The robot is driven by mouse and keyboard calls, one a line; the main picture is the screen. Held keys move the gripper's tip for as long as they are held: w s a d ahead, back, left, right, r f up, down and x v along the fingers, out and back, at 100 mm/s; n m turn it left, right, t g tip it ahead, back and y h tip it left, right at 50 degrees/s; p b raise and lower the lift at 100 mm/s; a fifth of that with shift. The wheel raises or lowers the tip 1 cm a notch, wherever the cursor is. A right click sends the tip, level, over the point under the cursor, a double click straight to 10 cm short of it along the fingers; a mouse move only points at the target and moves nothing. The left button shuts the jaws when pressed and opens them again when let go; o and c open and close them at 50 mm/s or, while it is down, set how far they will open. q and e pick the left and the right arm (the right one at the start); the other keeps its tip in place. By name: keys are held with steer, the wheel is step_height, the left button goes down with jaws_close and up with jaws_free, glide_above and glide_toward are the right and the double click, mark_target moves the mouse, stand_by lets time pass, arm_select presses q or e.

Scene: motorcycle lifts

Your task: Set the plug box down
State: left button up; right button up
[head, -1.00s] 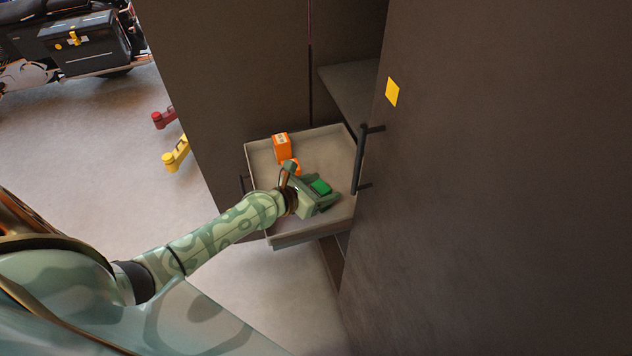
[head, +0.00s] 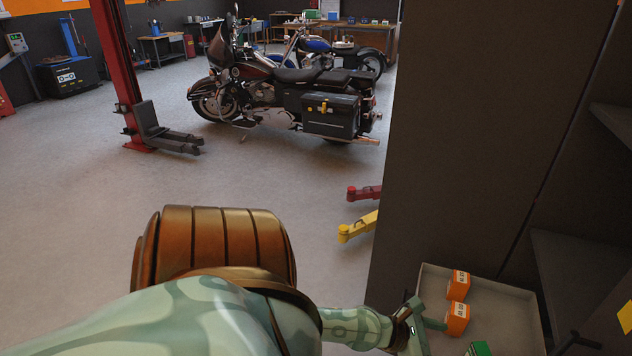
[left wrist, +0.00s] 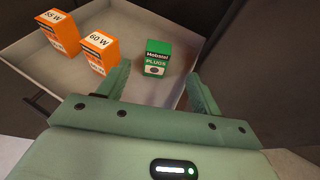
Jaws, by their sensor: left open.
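The green plug box (left wrist: 157,58) stands upright on the floor of the pulled-out drawer (left wrist: 202,15), label showing, in the left wrist view. In the head view only part of the plug box (head: 478,349) shows at the bottom edge. My left gripper (left wrist: 159,76) is open and empty, its two fingers apart on the near side of the box. In the head view my left gripper (head: 418,328) is at the drawer's left side, apart from the box. My right gripper is out of view.
Two orange bulb boxes, one marked 55 W (left wrist: 58,30) and one marked 60 W (left wrist: 100,48), stand in the drawer left of the plug box. A dark cabinet (head: 470,130) surrounds the drawer. A yellow jack arm (head: 358,228) and a motorcycle (head: 290,95) are on the floor beyond.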

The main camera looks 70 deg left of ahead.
arm_select(q)
steer(key=d+r+m+t, duration=0.1)
steer(key=d+r+m, duration=0.2)
steer(key=d+m, duration=0.9)
steer(key=s+a+f+m+g+y, duration=0.1)
steer(key=s+a+f+m+g, duration=0.15)
steer(key=s+f+m, duration=0.55)
steer(key=s+a+f+m+g+y, duration=0.1)
steer(key=s+a+f+m+g, duration=0.3)
steer(key=f, duration=0.7)
steer(key=s+a+f+m+g+y, duration=0.1)
steer(key=s+f+m, duration=0.3)
steer(key=s+f, duration=0.5)
steer(key=s+f+m+g, duration=0.2)
steer(key=s+f+m, duration=0.1)
steer(key=s, duration=0.6)
steer(key=s+f+m+g+y, duration=0.1)
steer(key=s+f+m+g, duration=0.2)
steer(key=s, duration=0.7)
step_height(320, 180, down, 3)
steer(key=shift+s+d+r+m, duration=0.2)
steer(key=shift+s+m, duration=0.1)
steer(key=shift+m, duration=0.5)
steer(key=shift+s+a+g, duration=0.1)
steer(key=shift+g, duration=0.15)
